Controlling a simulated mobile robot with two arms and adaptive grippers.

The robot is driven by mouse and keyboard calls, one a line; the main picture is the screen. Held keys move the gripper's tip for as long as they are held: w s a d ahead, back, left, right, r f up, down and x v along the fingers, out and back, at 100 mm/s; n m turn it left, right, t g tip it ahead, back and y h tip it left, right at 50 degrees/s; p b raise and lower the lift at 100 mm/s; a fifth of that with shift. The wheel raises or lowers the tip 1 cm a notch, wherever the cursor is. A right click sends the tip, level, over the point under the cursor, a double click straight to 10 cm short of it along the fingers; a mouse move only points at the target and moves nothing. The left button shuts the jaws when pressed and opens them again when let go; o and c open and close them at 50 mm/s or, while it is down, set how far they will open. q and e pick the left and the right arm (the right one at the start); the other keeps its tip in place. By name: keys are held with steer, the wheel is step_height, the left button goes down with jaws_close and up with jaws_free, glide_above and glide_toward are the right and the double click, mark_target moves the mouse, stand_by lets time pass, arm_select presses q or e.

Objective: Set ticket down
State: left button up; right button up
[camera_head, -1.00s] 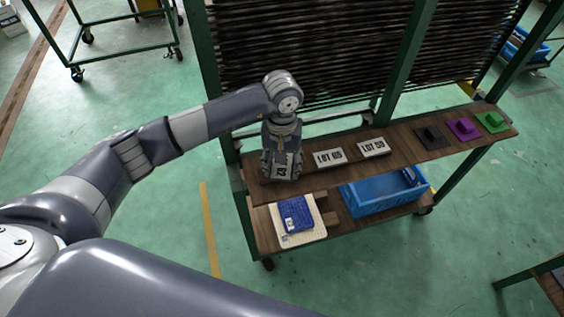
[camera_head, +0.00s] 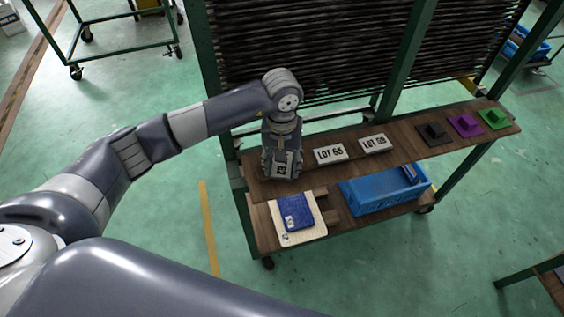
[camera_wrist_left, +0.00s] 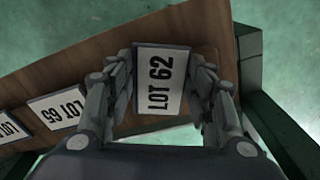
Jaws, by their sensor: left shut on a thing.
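The ticket marked LOT 62 (camera_wrist_left: 160,82) is a white card with a dark edge, held between the two fingers of my left gripper (camera_wrist_left: 160,100) in the left wrist view. In the head view my left gripper (camera_head: 281,170) points down over the left end of the upper wooden shelf (camera_head: 262,188), shut on the ticket, which is partly hidden by the fingers. I cannot tell whether the ticket touches the shelf. My right gripper is not in view.
Tickets LOT 65 (camera_head: 330,154) and LOT 59 (camera_head: 374,143) lie to the right on the shelf. Below are a blue bin (camera_head: 372,197) and a blue item (camera_head: 295,211) on a pale board (camera_head: 310,234).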

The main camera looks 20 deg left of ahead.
mark_target(282, 169)
arm_select(q)
steer(key=shift+s+f+b, duration=0.15)
steer(key=shift+f+b, duration=0.15)
steer(key=shift+f, duration=0.05)
steer(key=o, duration=1)
steer(key=shift+o, duration=0.2)
steer(key=shift+f, duration=0.1)
step_height(282, 169, up, 12)
